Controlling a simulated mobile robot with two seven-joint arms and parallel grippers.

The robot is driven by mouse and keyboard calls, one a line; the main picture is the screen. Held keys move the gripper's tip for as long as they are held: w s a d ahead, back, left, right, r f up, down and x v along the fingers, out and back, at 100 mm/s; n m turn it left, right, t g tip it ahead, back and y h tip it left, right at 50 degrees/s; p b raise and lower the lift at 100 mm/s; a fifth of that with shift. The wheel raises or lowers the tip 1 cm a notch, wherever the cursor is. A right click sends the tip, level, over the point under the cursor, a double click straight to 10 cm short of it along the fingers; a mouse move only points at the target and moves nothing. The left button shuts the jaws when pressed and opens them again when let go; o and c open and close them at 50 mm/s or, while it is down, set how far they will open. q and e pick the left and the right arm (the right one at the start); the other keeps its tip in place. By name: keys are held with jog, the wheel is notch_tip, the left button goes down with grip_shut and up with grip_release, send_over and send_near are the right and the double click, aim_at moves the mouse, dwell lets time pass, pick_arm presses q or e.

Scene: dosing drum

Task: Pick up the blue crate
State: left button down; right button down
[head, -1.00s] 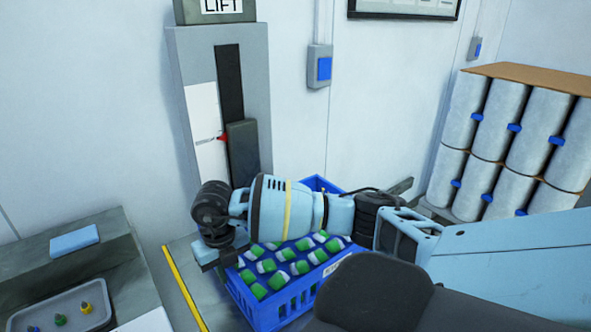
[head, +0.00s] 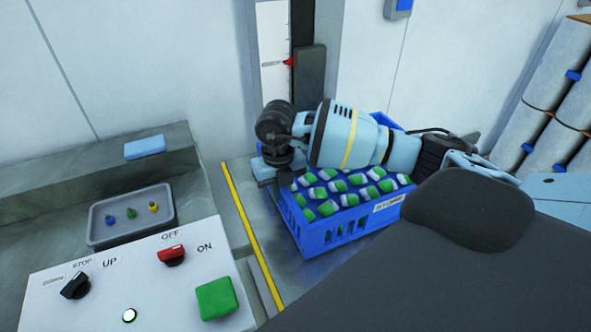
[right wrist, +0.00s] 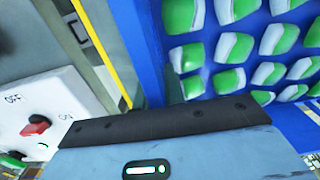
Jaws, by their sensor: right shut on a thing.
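The blue crate (head: 318,240) stands on the grey platform right of the yellow line in the head view. It is filled with several green-and-white items, and a white label is on its front side. My right gripper (head: 272,178) is at the crate's left end, shut on its wall; my right arm reaches across above the crate and hides its back part. In the right wrist view the blue crate wall (right wrist: 138,45) runs up from the gripper's edge, with the green-and-white items to its right. The fingertips are mostly hidden. My left gripper is not in view.
A white control panel (head: 140,285) with dark and red knobs, a green button and a lit lamp stands at the front left. A grey tray (head: 100,235) with small coloured pieces and a light blue block (head: 145,147) lie behind it. Wrapped white rolls (head: 540,110) stand at the right.

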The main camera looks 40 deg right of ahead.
notch_tip(320, 180, up, 4)
jog(key=shift+w+d+f, duration=0.1)
jog(key=s+a+r, duration=0.1)
jog(key=s+a, duration=0.8)
jog(key=s, duration=0.4)
jog(key=shift+a, duration=0.15)
jog(key=shift+s+r, duration=0.1)
jog(key=shift+s, duration=0.1)
